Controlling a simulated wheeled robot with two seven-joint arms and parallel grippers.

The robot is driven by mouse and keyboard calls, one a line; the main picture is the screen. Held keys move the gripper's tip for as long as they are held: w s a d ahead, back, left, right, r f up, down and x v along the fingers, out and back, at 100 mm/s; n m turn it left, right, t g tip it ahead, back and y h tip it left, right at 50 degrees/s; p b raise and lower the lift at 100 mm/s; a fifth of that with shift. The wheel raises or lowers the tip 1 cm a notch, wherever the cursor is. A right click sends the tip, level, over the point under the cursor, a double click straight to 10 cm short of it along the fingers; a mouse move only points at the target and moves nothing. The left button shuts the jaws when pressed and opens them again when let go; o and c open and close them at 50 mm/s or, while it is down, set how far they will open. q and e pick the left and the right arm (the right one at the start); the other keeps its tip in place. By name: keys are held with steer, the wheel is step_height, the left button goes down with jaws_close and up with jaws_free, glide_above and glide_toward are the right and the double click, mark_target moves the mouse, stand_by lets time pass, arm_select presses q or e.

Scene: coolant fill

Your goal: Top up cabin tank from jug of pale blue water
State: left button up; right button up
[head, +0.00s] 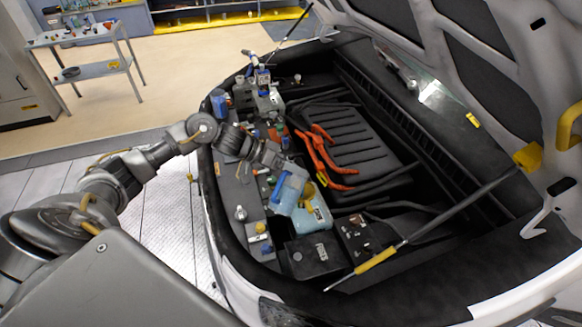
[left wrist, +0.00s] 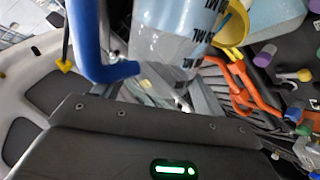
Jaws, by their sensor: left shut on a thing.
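The jug (head: 287,197) is clear and pale blue, with a blue handle that also shows in the left wrist view (left wrist: 88,40). My left gripper (head: 284,168) is shut on the jug and holds it tilted over the engine bay. The jug's clear wall with dark markings fills the upper middle of the left wrist view (left wrist: 170,45). The cabin tank (head: 315,215) is pale blue, right beside and below the jug. A yellow funnel-like piece (left wrist: 237,25) sits at the tank's top, close to the jug. I cannot tell whether water is flowing. My right gripper is not in view.
Orange cables (head: 318,155) lie right of the jug on a black ribbed cover (head: 345,130). A black box (head: 312,256) is in front of the tank. A prop rod with a yellow grip (head: 376,261) crosses the front right. The raised hood (head: 480,60) overhangs the right side.

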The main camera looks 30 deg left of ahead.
arm_select(q)
steer(key=shift+w+f+n+g, duration=0.4)
steer(key=shift+f+g, duration=0.1)
steer(key=shift+g, duration=0.1)
stand_by(2.1)
steer(key=shift+d, duration=0.4)
steer(key=shift+w+d+r, duration=0.15)
steer(key=shift+w+r, duration=0.05)
steer(key=shift+a, duration=0.4)
steer(key=shift+s+a+f, duration=0.15)
steer(key=shift+f, duration=0.05)
steer(key=shift+s+m+t, duration=0.25)
steer(key=shift+m+t, duration=0.05)
steer(key=shift+t, duration=0.1)
steer(key=t+b, duration=0.1)
steer(key=b, duration=0.2)
steer(key=s+r+m+t+b, duration=0.1)
steer(key=b, duration=0.2)
steer(key=m+t+h+b, duration=0.1)
steer(key=b, duration=0.3)
steer(key=shift+s+r, duration=0.25)
steer(key=shift+s+r+t+b, duration=0.15)
steer(key=shift+r+t+b, duration=0.25)
steer(key=shift+b, duration=0.4)
steer(key=shift+r, duration=0.1)
